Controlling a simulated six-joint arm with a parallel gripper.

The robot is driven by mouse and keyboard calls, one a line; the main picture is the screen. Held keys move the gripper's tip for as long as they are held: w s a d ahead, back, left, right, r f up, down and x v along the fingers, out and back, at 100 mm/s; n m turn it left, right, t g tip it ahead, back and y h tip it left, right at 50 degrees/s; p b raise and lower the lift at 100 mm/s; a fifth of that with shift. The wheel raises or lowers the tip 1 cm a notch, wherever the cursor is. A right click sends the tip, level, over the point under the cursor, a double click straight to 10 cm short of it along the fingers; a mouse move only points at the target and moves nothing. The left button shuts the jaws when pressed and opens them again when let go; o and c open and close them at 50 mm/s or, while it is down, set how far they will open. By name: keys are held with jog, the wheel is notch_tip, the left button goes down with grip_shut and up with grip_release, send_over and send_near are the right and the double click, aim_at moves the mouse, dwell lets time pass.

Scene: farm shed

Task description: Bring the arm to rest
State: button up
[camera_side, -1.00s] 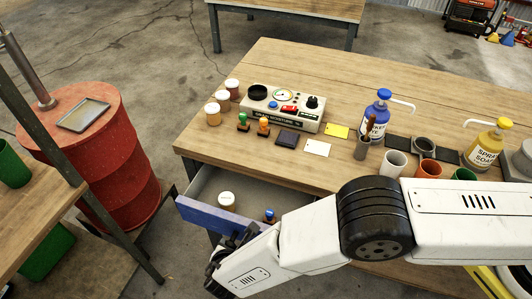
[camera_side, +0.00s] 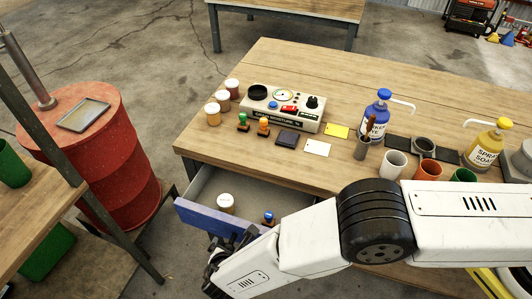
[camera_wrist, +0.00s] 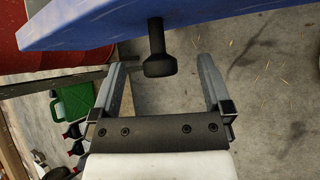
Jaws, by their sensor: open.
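My gripper (camera_wrist: 160,62) is open in the wrist view, one finger on each side of a dark knob (camera_wrist: 158,62) on the blue drawer front (camera_wrist: 240,14). Gaps show between the knob and both fingers, and nothing is held. In the side view my gripper (camera_side: 222,255) is low in front of the open drawer (camera_side: 205,216), partly hidden by my own wrist. The drawer holds a white-lidded jar (camera_side: 226,203) and a blue-topped stamp (camera_side: 268,217). My arm reaches in from the right along the table's front.
The wooden table (camera_side: 290,60) carries jars, stamps, a control box (camera_side: 283,106), bottles and cups (camera_side: 394,163). A red drum (camera_side: 115,160) and a side bench (camera_side: 30,220) stand left. Bare concrete floor lies between drum and table.

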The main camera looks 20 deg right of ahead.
jog(key=shift+d+r+m, duration=0.1)
jog(key=shift+r+m, duration=0.5)
jog(key=shift+m, duration=0.1)
jog(key=r+m+g, duration=0.1)
jog(key=d+r+m+g, duration=0.1)
jog(key=r+m, duration=0.1)
jog(key=d+r+m+h, duration=0.1)
jog(key=r+m, duration=0.1)
jog(key=shift+w+d+g, duration=0.25)
jog(key=shift+w+g, duration=0.15)
jog(key=w+d+r+m+g+y, duration=0.1)
jog(key=w+d+r+m+g, duration=0.1)
jog(key=d+r+m, duration=0.5)
jog(key=w+d+r+m+g+y, duration=0.15)
jog(key=d+r, duration=0.35)
jog(key=d, duration=0.7)
jog(key=s+d+r+m, duration=0.2)
jog(key=s+d+m, duration=0.1)
jog(key=d, duration=0.3)
jog(key=s+d+r+m+y, duration=0.1)
jog(key=s+d+r+m, duration=0.2)
jog(key=d, duration=0.4)
jog(key=s+d+r+m, duration=0.3)
jog(key=s+d+m, duration=0.1)
jog(key=s+d, duration=0.2)
jog(key=shift+s+d+r+y, duration=0.15)
jog(key=shift+s+d+y, duration=0.15)
jog(key=shift+s, duration=0.25)
